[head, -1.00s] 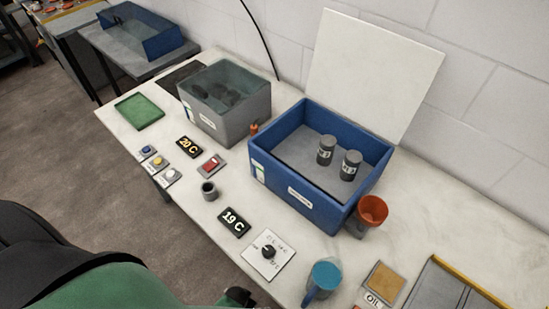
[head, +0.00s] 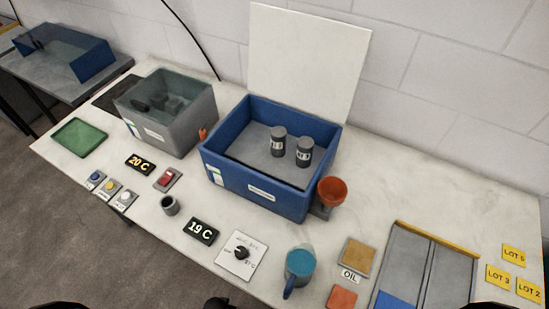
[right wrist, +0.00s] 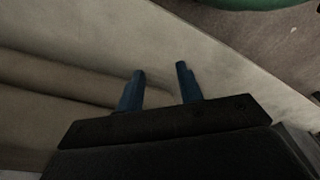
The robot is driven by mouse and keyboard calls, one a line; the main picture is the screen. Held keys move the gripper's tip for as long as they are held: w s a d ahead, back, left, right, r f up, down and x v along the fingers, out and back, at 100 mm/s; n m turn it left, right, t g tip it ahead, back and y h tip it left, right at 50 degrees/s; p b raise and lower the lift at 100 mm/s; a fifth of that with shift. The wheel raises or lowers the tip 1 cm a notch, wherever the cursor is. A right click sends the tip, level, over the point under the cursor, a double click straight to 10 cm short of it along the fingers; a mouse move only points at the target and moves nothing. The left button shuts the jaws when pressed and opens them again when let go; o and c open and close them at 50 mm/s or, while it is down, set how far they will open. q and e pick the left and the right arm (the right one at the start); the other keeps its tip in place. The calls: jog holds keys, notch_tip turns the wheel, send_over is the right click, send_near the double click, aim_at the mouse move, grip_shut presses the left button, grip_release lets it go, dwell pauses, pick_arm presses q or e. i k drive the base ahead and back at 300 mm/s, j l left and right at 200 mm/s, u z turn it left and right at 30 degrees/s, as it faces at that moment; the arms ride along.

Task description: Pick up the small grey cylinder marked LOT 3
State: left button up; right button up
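Two small grey cylinders with dark tops and white labels stand upright inside the blue open box in the head view, one on the left (head: 278,141) and one on the right (head: 304,152). Their label text is too small to read, so I cannot tell which is LOT 3. The blue box (head: 250,191) sits mid-table with its pale lid raised behind it. My right gripper (right wrist: 160,69) shows in the right wrist view with its two blue fingers apart and nothing between them, away from the cylinders. My left gripper is not in view.
A grey bin (head: 165,138) with dark items inside stands left of the box. A yellow LOT 3 tag (head: 498,277) lies at the right.

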aim_at(304, 144)
jog(key=k+j+z, duration=0.45)
jog(key=j, duration=0.5)
jog(key=k+j+z, duration=0.5)
jog(key=k+j, duration=0.25)
